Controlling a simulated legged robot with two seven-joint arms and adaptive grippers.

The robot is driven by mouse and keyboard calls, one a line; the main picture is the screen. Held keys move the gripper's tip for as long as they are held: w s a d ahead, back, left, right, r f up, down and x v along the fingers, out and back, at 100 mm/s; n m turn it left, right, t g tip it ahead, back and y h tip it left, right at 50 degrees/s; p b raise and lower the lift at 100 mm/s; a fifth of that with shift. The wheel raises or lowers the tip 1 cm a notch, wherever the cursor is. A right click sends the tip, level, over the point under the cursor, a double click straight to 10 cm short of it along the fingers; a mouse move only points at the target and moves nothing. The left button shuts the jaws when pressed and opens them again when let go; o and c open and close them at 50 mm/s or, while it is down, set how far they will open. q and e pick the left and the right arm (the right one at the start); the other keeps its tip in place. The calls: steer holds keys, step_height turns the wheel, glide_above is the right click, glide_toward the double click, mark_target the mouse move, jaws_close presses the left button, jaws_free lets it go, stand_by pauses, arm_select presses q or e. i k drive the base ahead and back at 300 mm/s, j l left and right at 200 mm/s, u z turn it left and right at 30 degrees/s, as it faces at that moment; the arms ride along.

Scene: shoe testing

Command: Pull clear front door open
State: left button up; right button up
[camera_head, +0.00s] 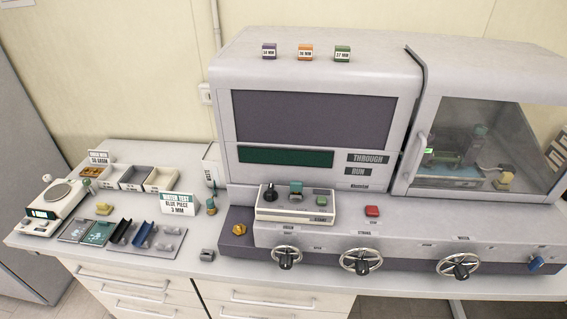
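The clear front door (478,125) is a see-through panel in a grey frame at the right of the large grey machine. It looks shut, with its frame against the housing. A curved grey vertical handle (414,158) stands at the door's left edge. Through the panel I see a green and dark mechanism (450,150) and a yellow piece (504,181). Neither of my grippers is in view, and nothing touches the handle.
Below the door, a ledge carries a red button (372,211) and wheel knobs (361,261). A small control box (294,204) stands left of the door. Trays (132,178), a scale (55,198) and sample pieces crowd the left bench. The space before the door looks clear.

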mark_target(470, 73)
steer(key=z, duration=1.1)
